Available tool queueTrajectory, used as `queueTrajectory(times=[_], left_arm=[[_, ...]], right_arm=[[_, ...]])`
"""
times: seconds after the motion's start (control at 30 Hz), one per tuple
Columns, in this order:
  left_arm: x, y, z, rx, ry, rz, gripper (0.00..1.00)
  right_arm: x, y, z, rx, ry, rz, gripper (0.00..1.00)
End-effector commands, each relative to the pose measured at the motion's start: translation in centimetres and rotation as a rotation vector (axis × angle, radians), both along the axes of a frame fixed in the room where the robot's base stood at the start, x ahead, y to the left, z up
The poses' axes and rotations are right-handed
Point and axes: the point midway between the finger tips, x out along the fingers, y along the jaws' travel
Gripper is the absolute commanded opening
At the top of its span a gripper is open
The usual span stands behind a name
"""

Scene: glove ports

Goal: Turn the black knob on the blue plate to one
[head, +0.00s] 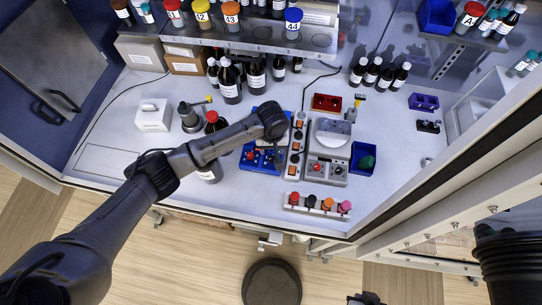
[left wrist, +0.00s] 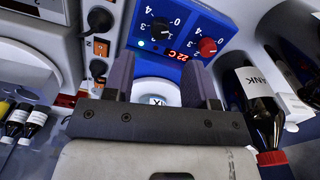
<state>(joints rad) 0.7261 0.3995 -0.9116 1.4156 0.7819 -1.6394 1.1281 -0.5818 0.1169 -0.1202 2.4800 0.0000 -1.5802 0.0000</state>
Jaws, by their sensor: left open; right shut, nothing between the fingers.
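The blue plate (head: 262,163) is the front of a blue stirrer unit on the bench. In the left wrist view the blue plate (left wrist: 185,13) is at the top, with the black knob (left wrist: 160,28) left of a red knob (left wrist: 207,47) and a red display between and below. Numbers ring the black knob; I cannot read its pointer. My left gripper (left wrist: 160,82) is open and empty, its fingers short of the knob, over a round white top. In the head view my left gripper (head: 272,122) is above the unit, fingertips hidden. My right gripper (head: 367,298) is shut at the bottom edge, far from the plate.
A brown bottle with a red cap (head: 212,125) stands left of the unit, partly under my arm. Dark bottles (head: 230,82) stand behind. Bare bench lies at the front left.

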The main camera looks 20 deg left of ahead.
Motion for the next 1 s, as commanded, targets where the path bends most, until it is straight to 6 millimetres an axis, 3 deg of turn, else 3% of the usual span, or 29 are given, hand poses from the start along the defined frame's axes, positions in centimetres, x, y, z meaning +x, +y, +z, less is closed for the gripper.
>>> queueTrajectory(times=[0.2,0.4,0.6,0.93,1.0], left_arm=[[-0.1,0.0,-3.9,0.001,0.003,0.001,0.52],[0.0,0.0,-6.2,0.001,0.001,0.0,0.52],[0.0,0.0,-7.3,0.0,0.0,-0.001,0.52],[0.0,0.0,-7.5,0.0,-0.001,-0.001,0.52],[0.0,0.0,-7.5,0.0,-0.001,-0.001,0.47]], right_arm=[[0.0,-0.2,0.2,-0.007,0.0,0.004,0.0],[0.0,-0.2,0.2,-0.008,0.0,0.005,0.0],[0.0,-0.2,0.2,-0.008,0.0,0.005,0.0],[0.1,0.0,0.2,-0.001,-0.001,0.001,0.0],[0.1,0.0,0.2,0.001,-0.002,-0.001,0.0]])
